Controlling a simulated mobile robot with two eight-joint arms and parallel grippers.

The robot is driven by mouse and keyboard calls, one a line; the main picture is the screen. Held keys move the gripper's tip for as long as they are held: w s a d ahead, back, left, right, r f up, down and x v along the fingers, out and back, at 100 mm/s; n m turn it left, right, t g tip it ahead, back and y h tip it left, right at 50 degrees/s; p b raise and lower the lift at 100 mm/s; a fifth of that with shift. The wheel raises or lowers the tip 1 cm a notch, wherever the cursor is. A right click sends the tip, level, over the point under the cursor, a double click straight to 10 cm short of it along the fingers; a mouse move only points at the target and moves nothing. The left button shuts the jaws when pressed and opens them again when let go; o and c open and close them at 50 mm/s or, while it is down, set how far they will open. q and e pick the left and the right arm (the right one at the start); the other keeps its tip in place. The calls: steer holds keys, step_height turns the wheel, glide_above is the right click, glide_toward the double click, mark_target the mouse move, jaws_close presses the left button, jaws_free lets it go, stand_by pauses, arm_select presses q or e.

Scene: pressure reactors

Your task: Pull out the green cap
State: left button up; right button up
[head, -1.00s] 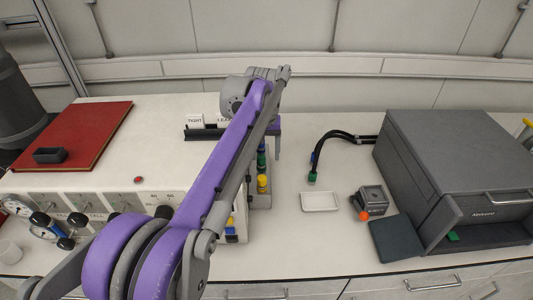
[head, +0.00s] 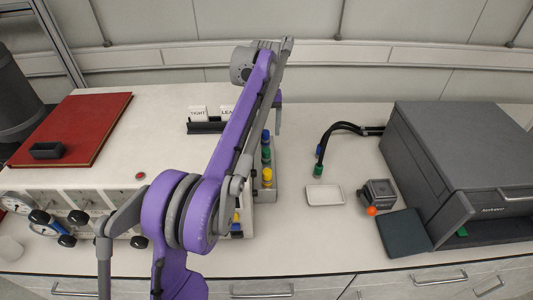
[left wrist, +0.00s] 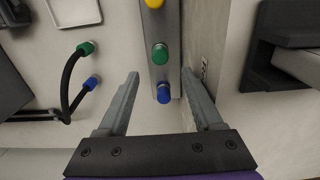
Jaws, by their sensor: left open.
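The green cap (head: 266,155) sits in a grey strip (head: 264,193) between a blue cap (head: 265,136) and a yellow cap (head: 267,176), beside the white cabinet. In the left wrist view, the green cap (left wrist: 160,53), blue cap (left wrist: 163,92) and yellow cap (left wrist: 154,4) line up on the strip. My left gripper (left wrist: 160,74) is open and empty, with its fingers on either side of the strip line. The blue cap shows between the fingers, and the green cap lies just beyond the tips. In the head view, one finger of the left gripper (head: 278,119) shows behind the caps.
Black hoses end in a green connector (head: 318,170) and a blue one near the white tray (head: 324,195). A grey box-shaped machine (head: 465,150) stands at right. A small dark device (head: 378,192) sits beside the tray. A black card holder (head: 205,127) is on the cabinet.

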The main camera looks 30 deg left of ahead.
mark_target(266, 150)
arm_select(q)
step_height(266, 150, down, 8)
steer(key=b, duration=0.5)
steer(key=shift+f, duration=0.4)
steer(key=shift+p, duration=0.3)
stand_by(0.8)
jaws_close()
stand_by(0.4)
stand_by(1.0)
steer(key=shift+r, duration=0.2)
steer(key=shift+r+p, duration=2.3)
steer(key=shift+r, duration=0.55)
